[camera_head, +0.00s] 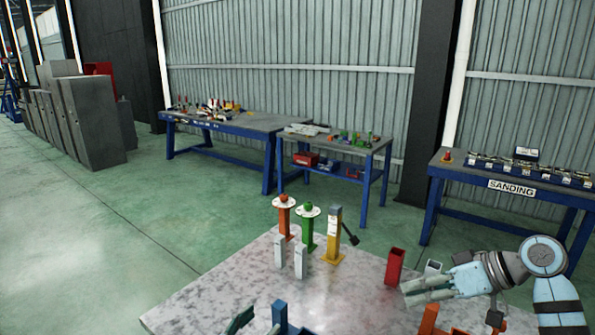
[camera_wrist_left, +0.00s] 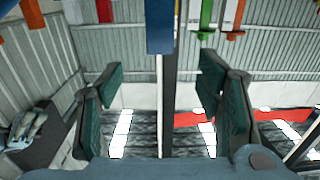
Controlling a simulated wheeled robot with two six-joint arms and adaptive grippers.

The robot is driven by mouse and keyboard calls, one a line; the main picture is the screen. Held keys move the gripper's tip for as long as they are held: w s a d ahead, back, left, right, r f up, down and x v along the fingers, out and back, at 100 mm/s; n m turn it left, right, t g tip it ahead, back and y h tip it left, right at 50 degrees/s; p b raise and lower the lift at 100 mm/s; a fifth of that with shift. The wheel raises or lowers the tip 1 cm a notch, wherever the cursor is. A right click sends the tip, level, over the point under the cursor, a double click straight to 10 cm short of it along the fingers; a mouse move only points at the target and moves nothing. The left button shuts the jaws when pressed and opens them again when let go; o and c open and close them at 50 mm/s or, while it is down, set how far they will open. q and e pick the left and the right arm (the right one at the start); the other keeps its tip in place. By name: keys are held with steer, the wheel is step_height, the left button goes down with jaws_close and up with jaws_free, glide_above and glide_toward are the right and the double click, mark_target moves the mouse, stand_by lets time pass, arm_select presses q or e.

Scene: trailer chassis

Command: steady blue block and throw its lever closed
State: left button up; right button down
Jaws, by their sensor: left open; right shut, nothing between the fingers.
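A blue block (camera_head: 281,316) stands at the bottom edge of the head view, cut off by the frame. A blue upright piece, which looks like the same block (camera_wrist_left: 160,28), shows in the left wrist view between the spread fingers, beyond their tips. Its lever cannot be made out. My left gripper (camera_head: 258,323) is open just left of the block in the head view; its teal fingers also show in the left wrist view (camera_wrist_left: 162,68). My right gripper (camera_head: 412,291) is shut and empty over the table's right side, well away from the blue block.
On the marbled table (camera_head: 210,295) stand an orange post (camera_head: 284,220), a green post (camera_head: 307,232), a yellow-based block (camera_head: 333,240) with a dark lever, and two pale blocks. A red block (camera_head: 395,266) and an orange piece (camera_head: 431,318) are near my right gripper. The table's middle is clear.

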arm_select(q)
steer(key=o, duration=0.6)
steer(key=shift+f, duration=0.1)
steer(key=shift+c, duration=0.2)
steer(key=v, duration=1.2)
